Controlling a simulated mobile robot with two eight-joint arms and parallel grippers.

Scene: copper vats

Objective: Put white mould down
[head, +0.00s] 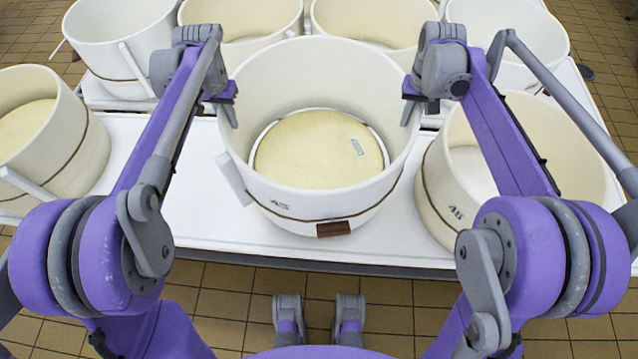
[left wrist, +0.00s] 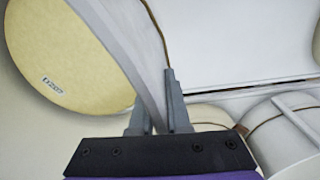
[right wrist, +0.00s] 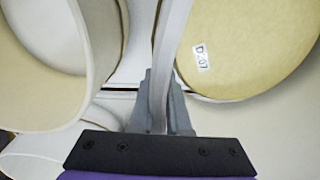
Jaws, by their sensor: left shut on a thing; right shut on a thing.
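The white mould (head: 317,213) is a round, open band standing upright on the white table, with a dark cord around it and a brown block at its front. A pale yellow cheese disc (head: 318,150) with a small label lies inside it. My left gripper (head: 229,105) is shut on the mould's left wall; the wall (left wrist: 150,75) passes between its fingers in the left wrist view. My right gripper (head: 408,105) is shut on the right wall, which also shows between the fingers in the right wrist view (right wrist: 165,60). I cannot tell whether the mould's underside touches the table.
Other white moulds stand close by, at the left (head: 75,155), at the right (head: 440,190) and in a row behind. The white table (head: 145,150) has a bare patch left of the held mould. Its front edge lies just before it, with tiled floor below.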

